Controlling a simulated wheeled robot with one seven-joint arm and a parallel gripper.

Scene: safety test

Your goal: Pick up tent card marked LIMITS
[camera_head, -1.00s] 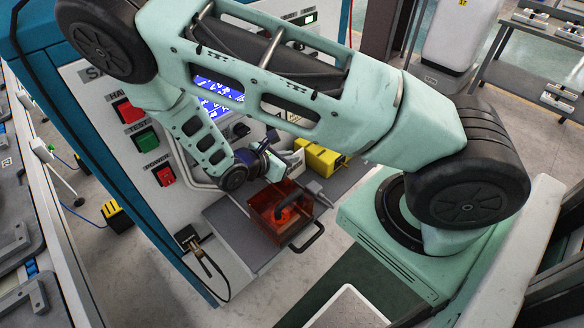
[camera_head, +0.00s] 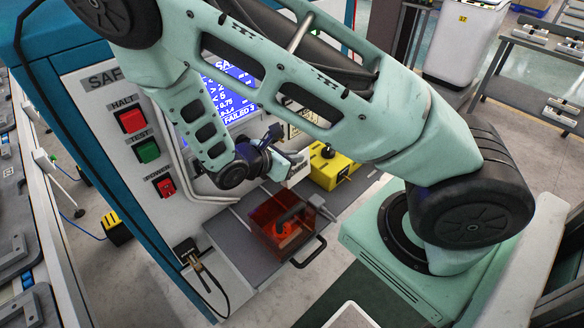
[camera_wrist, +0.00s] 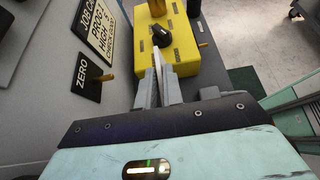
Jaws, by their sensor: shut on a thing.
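My gripper (camera_head: 291,164) is in front of the test cabinet, just left of the yellow box. In the wrist view my gripper (camera_wrist: 159,80) is shut on a thin white card (camera_wrist: 157,60), seen nearly edge-on between the fingers. Its printed face is turned away, so the LIMITS marking cannot be read. The card's far edge overlaps the yellow box in the picture; whether they touch cannot be told.
The yellow box (camera_wrist: 178,58) has a black knob. A transparent red box (camera_head: 268,238) with a handle sits on the grey shelf (camera_head: 228,240). A ZERO sign (camera_wrist: 87,76) and a job card (camera_wrist: 98,30) are on the cabinet panel. HALT, TEST and POWER buttons (camera_head: 148,150) are at left.

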